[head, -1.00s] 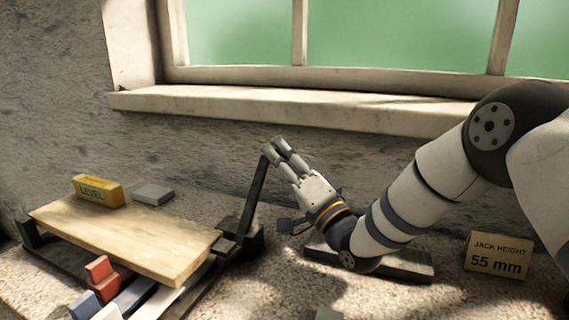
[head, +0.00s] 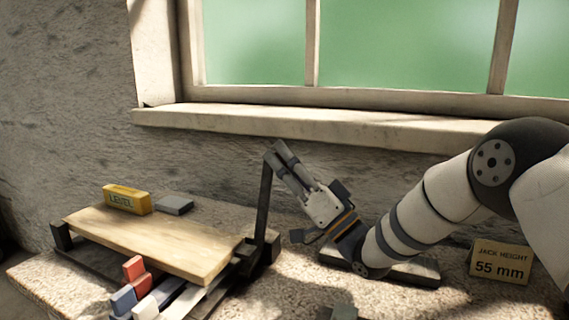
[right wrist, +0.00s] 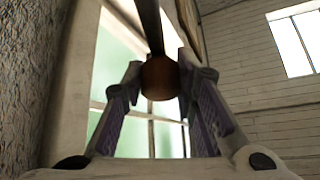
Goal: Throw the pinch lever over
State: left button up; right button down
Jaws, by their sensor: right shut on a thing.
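The pinch lever (head: 263,205) is a dark flat bar at the right end of a black frame under a wooden board (head: 150,240). It stands nearly upright, with a slight lean to the right at its top. My right gripper (head: 276,155) is at the lever's upper end and shut on it. In the right wrist view, a round brown knob (right wrist: 160,78) sits between my right gripper's fingers, with the lever's dark bar (right wrist: 150,25) running away from it. In the head view the fingers hide the knob. My left gripper is not in view.
A yellow level (head: 127,200) and a grey block (head: 174,205) lie behind the board. Red (head: 136,270), blue (head: 123,300) and white pieces lie before it. A dark slab (head: 405,270) lies below my right forearm. A "55 mm" sign (head: 500,263) stands right, under the window sill (head: 320,128).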

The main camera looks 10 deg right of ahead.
jog(key=shift+a+r, duration=0.1)
jog(key=c, duration=1.4)
grip_release()
jog(key=shift+s, duration=0.1)
jog(key=shift+c, duration=0.2)
jog(key=shift+o, duration=0.8)
jog(key=v, duration=0.3)
jog(key=s+d, duration=0.7)
jog(key=s, duration=0.2)
jog(key=shift+d, duration=0.35)
jog(key=shift+s+r, duration=0.1)
jog(key=shift+s, duration=0.05)
